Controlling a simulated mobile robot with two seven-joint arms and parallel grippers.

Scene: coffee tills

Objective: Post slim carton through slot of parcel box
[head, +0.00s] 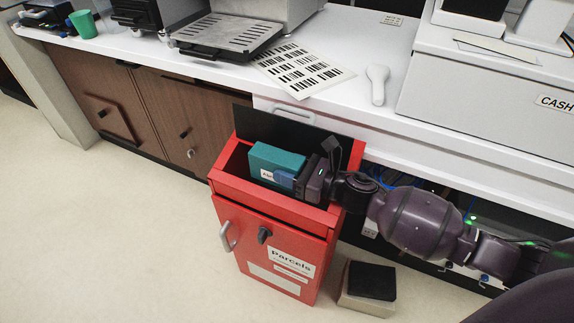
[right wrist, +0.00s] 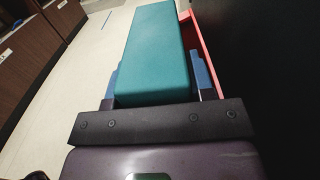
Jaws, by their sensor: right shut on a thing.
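The slim carton is a teal box (head: 277,161) with a white label, seen in the head view over the open top of the red parcel box. My right gripper (head: 286,179) is shut on its near right end. The carton (right wrist: 156,45) also shows in the right wrist view, held between the blue fingers. The parcel box (head: 231,193) stands upright on the floor against the counter, with a dark flap (head: 290,129) raised behind its opening. How far the carton's lower part reaches into the opening is hidden by the box's front rim. My left gripper is not in view.
The white counter (head: 350,35) runs behind the box, with a barcode sheet (head: 303,69), a white scanner (head: 377,84) and a cash drawer (head: 480,90) on it. A small block with a black top (head: 371,281) sits on the floor at right. Floor at left is clear.

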